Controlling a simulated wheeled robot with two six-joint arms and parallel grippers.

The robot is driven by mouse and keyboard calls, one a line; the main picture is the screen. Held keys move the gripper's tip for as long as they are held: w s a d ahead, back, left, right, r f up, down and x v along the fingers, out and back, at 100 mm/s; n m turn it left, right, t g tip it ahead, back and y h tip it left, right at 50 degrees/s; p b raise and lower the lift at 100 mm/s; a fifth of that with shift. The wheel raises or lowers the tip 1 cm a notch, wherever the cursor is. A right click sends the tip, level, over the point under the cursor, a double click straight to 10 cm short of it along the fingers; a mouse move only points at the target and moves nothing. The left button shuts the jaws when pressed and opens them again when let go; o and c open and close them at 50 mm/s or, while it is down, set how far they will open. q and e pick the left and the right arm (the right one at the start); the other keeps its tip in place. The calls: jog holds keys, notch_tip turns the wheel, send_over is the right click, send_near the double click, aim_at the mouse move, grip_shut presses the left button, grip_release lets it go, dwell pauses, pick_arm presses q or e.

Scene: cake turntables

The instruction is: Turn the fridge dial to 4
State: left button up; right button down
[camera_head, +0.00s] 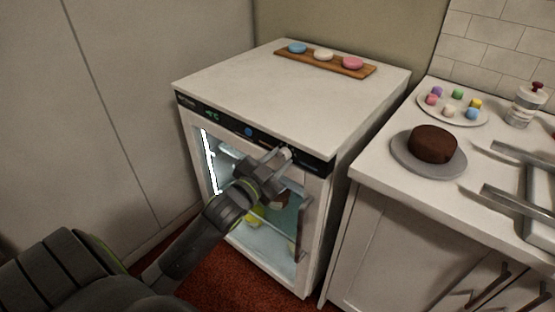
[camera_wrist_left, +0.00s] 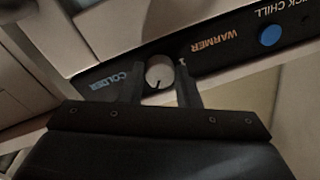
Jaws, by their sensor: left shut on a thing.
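The fridge dial (camera_head: 286,152) is a small pale round knob at the right end of the black panel strip on the fridge front. It also shows in the left wrist view (camera_wrist_left: 159,72), between the words COLDER and WARMER, with a dark pointer mark near its lower edge. My left gripper (camera_wrist_left: 161,74) is shut on the dial, one finger on each side. In the head view my left gripper (camera_head: 281,156) reaches the panel from the lower left. A green readout (camera_head: 212,114) glows at the panel's left, too small to read surely.
The fridge (camera_head: 290,98) has a glass door with a dark vertical handle (camera_head: 303,228). A wooden board (camera_head: 325,63) with coloured rounds lies on top. A blue button (camera_wrist_left: 270,35) sits along the panel. The counter at right holds a chocolate cake (camera_head: 433,143) and a plate of sweets.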

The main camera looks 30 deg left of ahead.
pick_arm(q)
jog(key=shift+m, duration=0.3)
jog(key=o, duration=1)
jog(key=shift+c, duration=0.2)
jog(key=shift+s, duration=0.1)
jog(key=shift+s, duration=0.25)
jog(key=s+b, duration=0.1)
jog(key=s, duration=1.5)
jog(key=shift+s+a+f, duration=0.3)
jog(key=shift+s, duration=0.05)
